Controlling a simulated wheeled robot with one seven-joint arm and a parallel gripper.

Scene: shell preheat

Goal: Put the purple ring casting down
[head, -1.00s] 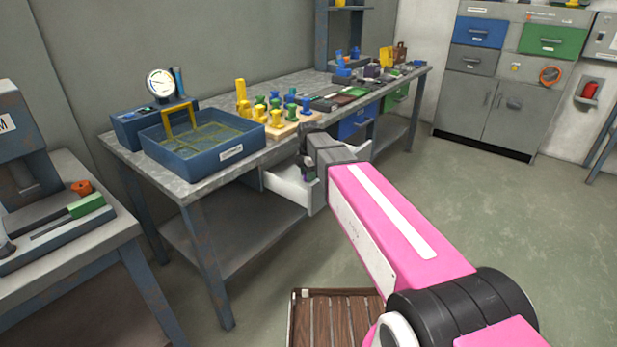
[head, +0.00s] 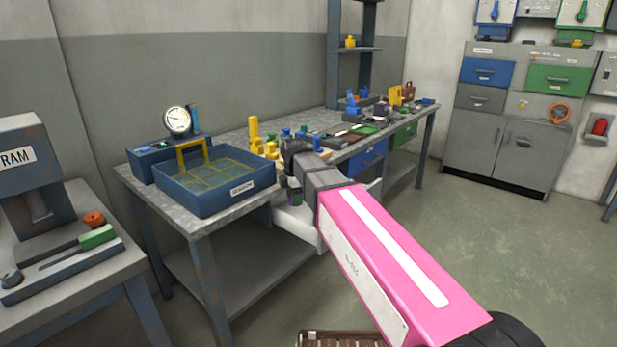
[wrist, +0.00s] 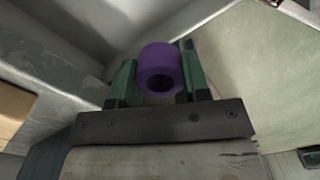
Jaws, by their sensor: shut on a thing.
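The purple ring casting (wrist: 160,66) is between the two green fingers of my gripper (wrist: 158,78) in the wrist view, with its round hole facing the camera. My gripper is shut on it. In the head view my gripper (head: 293,192) is at the front edge of the grey workbench (head: 200,212), above an open pale drawer (head: 295,223). The ring is small and mostly hidden by my wrist there. In the wrist view it appears held clear, with the grey drawer walls behind it.
A blue tray with mesh (head: 222,193) stands on the bench left of my gripper, with a gauge unit (head: 178,122) behind it. Several yellow, blue and green pieces stand behind my gripper. A press table (head: 60,285) is at left. Open floor (head: 480,240) lies right.

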